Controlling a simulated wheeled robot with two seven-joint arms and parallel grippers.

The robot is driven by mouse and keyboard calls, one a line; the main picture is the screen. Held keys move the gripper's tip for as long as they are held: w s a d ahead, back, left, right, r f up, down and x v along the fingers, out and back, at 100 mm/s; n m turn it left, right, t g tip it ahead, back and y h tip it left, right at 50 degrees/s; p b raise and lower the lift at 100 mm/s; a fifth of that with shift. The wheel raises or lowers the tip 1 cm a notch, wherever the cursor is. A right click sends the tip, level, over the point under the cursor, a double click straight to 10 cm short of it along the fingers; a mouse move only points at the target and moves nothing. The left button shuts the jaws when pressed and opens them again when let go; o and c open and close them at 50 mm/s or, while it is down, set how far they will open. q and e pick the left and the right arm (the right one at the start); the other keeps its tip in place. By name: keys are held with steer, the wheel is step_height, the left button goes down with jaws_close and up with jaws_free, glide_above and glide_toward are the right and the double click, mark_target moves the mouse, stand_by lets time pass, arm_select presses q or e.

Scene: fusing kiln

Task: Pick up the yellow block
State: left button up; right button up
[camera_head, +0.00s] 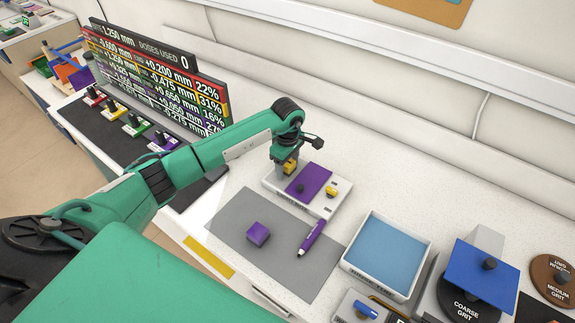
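A small yellow block (291,167) shows at the far left end of a white tray-like fixture (323,208), right at my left gripper's fingers. My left gripper (288,163) points down over that end of the fixture. Its fingers partly cover the block, and I cannot tell whether they are closed on it. A second small yellow piece (331,191) with a dark top sits on the right part of the fixture, beside a purple plate (313,178) with a dark knob. My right gripper is not in view.
A purple block (258,234) and a purple pen (312,237) lie on a grey mat (235,220). A blue-bottomed white tray (348,262) and a coarse grit disc (460,305) stand to the right. A readout board (160,75) stands at the back left.

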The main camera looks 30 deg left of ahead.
arm_select(q)
steer(key=c, duration=1.1)
steer(key=shift+r, duration=0.15)
